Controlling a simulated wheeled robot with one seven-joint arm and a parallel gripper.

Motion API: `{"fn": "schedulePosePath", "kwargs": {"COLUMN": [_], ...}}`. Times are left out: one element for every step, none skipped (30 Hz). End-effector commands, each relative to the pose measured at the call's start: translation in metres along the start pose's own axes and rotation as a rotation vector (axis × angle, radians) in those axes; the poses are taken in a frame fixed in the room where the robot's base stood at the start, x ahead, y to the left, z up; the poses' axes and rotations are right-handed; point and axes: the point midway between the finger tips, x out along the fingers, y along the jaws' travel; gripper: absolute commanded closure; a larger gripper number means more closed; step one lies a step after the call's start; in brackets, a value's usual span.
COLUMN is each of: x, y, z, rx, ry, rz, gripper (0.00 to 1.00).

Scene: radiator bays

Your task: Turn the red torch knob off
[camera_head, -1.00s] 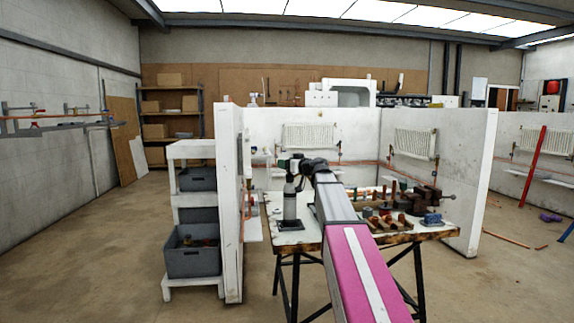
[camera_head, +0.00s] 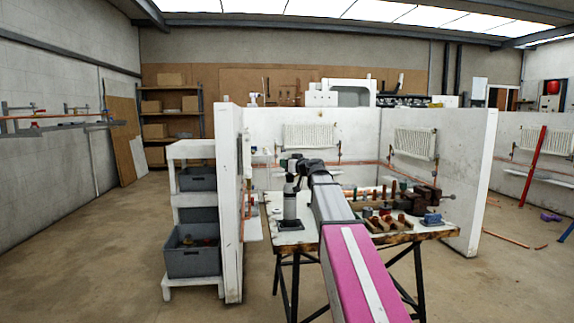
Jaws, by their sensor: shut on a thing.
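A grey torch cylinder (camera_head: 290,204) stands upright on a dark base at the left of the workbench (camera_head: 290,238). My gripper (camera_head: 291,168) is at the top of the torch, at the far end of my pink and grey arm. It is small and dark here. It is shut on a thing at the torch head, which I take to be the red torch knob. The knob itself is hidden by the gripper, so its turn angle cannot be seen.
Pipe fittings and a wooden rack (camera_head: 385,223) lie on the bench to the right of my arm, with a dark vice (camera_head: 427,195) and a blue tool (camera_head: 432,218). A white partition (camera_head: 231,205) stands close on the left. Open floor lies at the far left.

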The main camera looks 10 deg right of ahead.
Motion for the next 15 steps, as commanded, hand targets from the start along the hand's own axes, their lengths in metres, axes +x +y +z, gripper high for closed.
{"fn": "schedulePosePath", "kwargs": {"x": [-0.0010, -0.0009, -0.0008, -0.0007, -0.0007, -0.0008, -0.0008, -0.0009, -0.0008, -0.0008, -0.0007, -0.0006, -0.0006, -0.0006, -0.0006], "y": [-0.0017, -0.0013, -0.0009, -0.0006, 0.0000, 0.0007, 0.0012, 0.0016, 0.0020, 0.0023, 0.0024, 0.0027, 0.0028, 0.0031, 0.0034], "z": [0.0000, 0.0000, -0.0001, -0.0001, -0.0002, -0.0003, -0.0002, -0.0003, -0.0003, -0.0003, -0.0003, -0.0004, -0.0003, -0.0004, -0.0004], "rx": [-0.002, -0.002, -0.002, -0.002, -0.002, -0.001, -0.002, -0.001, -0.002, -0.002, -0.002, -0.002, -0.002, -0.002, -0.002], "ry": [0.001, 0.000, 0.001, 0.000, 0.001, 0.001, 0.001, 0.001, 0.001, 0.001, 0.001, 0.001, 0.001, 0.001, 0.001], "rz": [0.032, 0.052, 0.078, 0.096, 0.114, 0.137, 0.152, 0.167, 0.185, 0.199, 0.211, 0.227, 0.238, 0.250, 0.264], "gripper": [0.90, 0.90, 0.90, 0.90, 0.90, 0.90, 0.90, 0.90, 0.90, 0.90, 0.90, 0.90, 0.90, 0.90, 0.90]}}
